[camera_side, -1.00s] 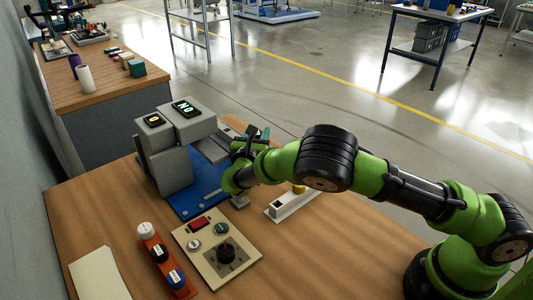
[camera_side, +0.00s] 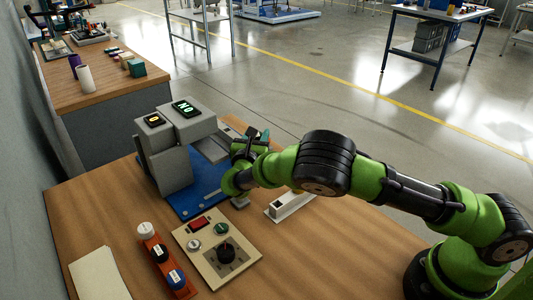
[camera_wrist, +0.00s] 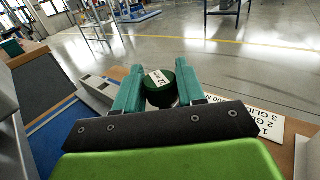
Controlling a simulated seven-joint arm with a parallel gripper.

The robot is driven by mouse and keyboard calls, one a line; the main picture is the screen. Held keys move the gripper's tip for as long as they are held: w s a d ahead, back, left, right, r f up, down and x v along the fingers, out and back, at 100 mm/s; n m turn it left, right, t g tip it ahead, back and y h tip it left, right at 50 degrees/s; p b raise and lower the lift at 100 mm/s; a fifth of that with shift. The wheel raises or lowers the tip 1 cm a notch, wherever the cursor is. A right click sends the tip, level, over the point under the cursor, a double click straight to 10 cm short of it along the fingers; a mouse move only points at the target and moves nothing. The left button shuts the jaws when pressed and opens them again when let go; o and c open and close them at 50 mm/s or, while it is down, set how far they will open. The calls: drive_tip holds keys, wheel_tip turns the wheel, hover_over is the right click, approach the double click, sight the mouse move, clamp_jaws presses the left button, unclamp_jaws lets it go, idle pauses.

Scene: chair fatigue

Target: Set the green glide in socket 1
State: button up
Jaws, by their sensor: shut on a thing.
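The green glide (camera_wrist: 159,88) is a dark green round piece with a white label on top. In the wrist view it sits between the two teal fingers of my gripper (camera_wrist: 158,80), which are shut on it. In the side view my gripper (camera_side: 255,143) is at the right side of the grey test machine (camera_side: 170,150), over the far right part of its blue base plate (camera_side: 190,205). The glide is hidden there by my arm. I cannot make out socket 1 in either view.
A white holder block (camera_side: 290,206) stands right of the base plate, partly behind my arm. A beige control panel (camera_side: 195,230) with buttons and a knob is in front. An orange rack (camera_side: 182,283) holds white, black and blue round pieces. A printed sign (camera_wrist: 262,125) lies at right.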

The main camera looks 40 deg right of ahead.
drive_tip(key=shift+f, duration=0.55)
drive_tip(key=o, duration=1.1)
drive_tip(key=shift+f, duration=0.15)
drive_tip(key=shift+r, duration=0.55)
wheel_tip(320, 180, up, 3)
drive_tip(key=shift+s, duration=0.15)
drive_tip(key=s, duration=0.5)
drive_tip(key=s+r, duration=0.1)
drive_tip(key=s, duration=0.4)
drive_tip(key=s+d, duration=0.1)
drive_tip(key=s, duration=0.4)
drive_tip(key=shift+s+r, duration=0.2)
drive_tip(key=shift+s, duration=0.15)
